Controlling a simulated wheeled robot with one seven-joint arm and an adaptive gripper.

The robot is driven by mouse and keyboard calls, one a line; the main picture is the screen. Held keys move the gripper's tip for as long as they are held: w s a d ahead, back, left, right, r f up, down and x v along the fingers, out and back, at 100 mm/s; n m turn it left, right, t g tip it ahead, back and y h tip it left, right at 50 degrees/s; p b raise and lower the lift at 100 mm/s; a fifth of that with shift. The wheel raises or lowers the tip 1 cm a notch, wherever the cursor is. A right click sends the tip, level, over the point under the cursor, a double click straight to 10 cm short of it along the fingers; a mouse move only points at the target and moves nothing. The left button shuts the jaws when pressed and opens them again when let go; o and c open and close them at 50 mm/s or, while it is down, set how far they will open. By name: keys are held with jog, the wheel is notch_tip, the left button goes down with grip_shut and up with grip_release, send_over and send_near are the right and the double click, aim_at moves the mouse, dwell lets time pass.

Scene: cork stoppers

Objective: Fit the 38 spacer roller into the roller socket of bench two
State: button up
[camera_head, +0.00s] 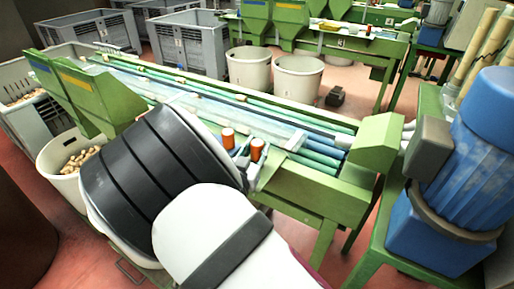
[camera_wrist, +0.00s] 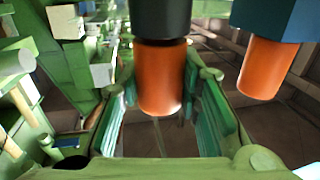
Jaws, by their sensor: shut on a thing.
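Two orange cylinders with pale ends stand side by side at the near edge of the green bench (camera_head: 310,195) in the head view. The left one (camera_head: 228,138) stands apart; the right one (camera_head: 257,149) is beside a light metal part. In the wrist view one orange cylinder (camera_wrist: 160,85), at a black block, lies between the fingers of my gripper (camera_wrist: 163,95), which is shut on it. The other (camera_wrist: 268,68) is at a dark blue block to the right. I cannot read any size mark.
Long green and blue rollers (camera_head: 225,97) run along the bench. A blue motor (camera_head: 445,170) stands close at right. A bin of corks (camera_head: 68,170) is at left, white tubs (camera_head: 249,68) behind. My arm hides the bench's near left part.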

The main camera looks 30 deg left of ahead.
jog(key=o, duration=1.3)
jog(key=shift+r, duration=0.1)
jog(key=s, duration=0.4)
jog(key=s+d, duration=0.1)
jog(key=s, duration=0.7)
jog(key=shift+d, duration=0.2)
